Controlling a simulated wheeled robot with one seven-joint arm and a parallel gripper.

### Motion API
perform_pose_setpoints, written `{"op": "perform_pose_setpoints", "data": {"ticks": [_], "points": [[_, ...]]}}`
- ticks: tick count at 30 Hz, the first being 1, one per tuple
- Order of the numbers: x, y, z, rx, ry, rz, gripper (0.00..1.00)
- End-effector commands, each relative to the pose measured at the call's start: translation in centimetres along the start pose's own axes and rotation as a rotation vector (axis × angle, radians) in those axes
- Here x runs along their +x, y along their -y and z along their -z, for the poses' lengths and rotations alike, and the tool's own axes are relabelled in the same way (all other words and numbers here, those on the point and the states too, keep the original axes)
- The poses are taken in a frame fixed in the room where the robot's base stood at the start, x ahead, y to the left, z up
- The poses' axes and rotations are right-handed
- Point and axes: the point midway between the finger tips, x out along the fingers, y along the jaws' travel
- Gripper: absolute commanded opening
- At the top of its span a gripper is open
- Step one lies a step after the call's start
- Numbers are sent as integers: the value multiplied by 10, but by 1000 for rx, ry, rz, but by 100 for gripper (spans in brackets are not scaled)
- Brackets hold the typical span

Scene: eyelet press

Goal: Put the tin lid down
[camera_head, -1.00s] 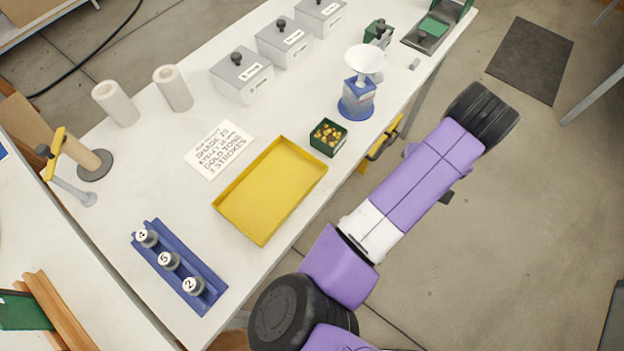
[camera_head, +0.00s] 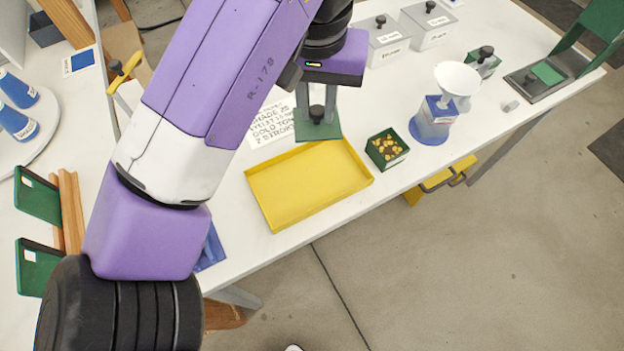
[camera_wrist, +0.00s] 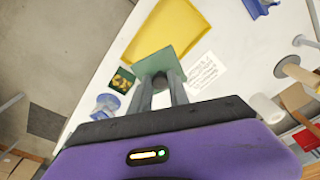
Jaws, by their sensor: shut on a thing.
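The tin lid (camera_head: 318,129) is a flat green square plate with a dark knob on top. My gripper (camera_head: 316,108) is shut on that knob and holds the lid level near the back edge of the yellow tray. In the wrist view the lid (camera_wrist: 157,62) hangs between my two fingers (camera_wrist: 160,84), with the tray beyond it. I cannot tell whether the lid is just above the table or touching it. An open green tin (camera_head: 387,148) with brass-coloured eyelets inside stands to the right of the tray.
The yellow tray (camera_head: 262,203) is empty. A printed card (camera_head: 270,125) lies behind it, partly hidden by my arm. A blue-based white funnel device (camera_head: 436,118) stands right of the tin. Grey lidded boxes (camera_head: 428,27) stand at the back. The table's front edge runs close by the tray.

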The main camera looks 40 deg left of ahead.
Motion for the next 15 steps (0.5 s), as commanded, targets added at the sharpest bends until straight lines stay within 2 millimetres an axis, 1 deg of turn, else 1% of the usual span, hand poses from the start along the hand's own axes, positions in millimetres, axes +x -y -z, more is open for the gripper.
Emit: {"op": "perform_pose_setpoints", "data": {"ticks": [1,2,5,8,12,14,15], "points": [[-4,7,0,-7,-1,1,0],[-4,9,0,-10,0,1,0],[2,13,-2,-15,2,-1,0],[22,12,-5,-14,5,-4,0],[57,12,-10,-16,5,-4,0],[70,13,-11,-16,4,-2,0],[79,13,-12,-16,5,-1,0]]}}
